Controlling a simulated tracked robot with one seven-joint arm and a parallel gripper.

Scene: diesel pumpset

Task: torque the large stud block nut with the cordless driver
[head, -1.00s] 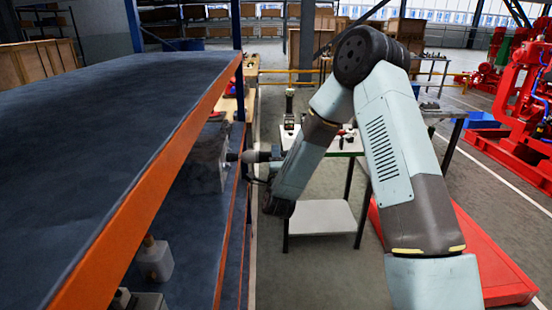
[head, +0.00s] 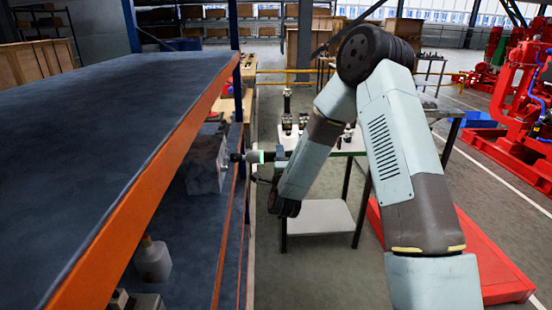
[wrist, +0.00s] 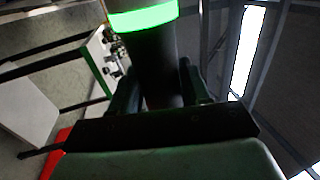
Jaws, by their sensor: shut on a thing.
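My gripper (wrist: 160,82) is shut around the dark body of the cordless driver (wrist: 158,60), one finger on each side. A bright green band glows on the driver in the wrist view, and a green glow shows on the driver (head: 257,156) in the head view. The driver lies roughly level, its dark nose pointing left at the grey stud block (head: 204,163) on the shelf. The nose end is at or very close to the block's right side. The large nut is not distinguishable, so I cannot tell whether the socket is on it. My gripper is mostly hidden in the head view.
The rack's orange beam (head: 150,200) and upper shelf (head: 100,85) stand left of my arm. A white bottle (head: 152,260) is on the lower shelf. A small table (head: 345,148) with several items stands behind my arm. A red platform (head: 490,262) lies on the right.

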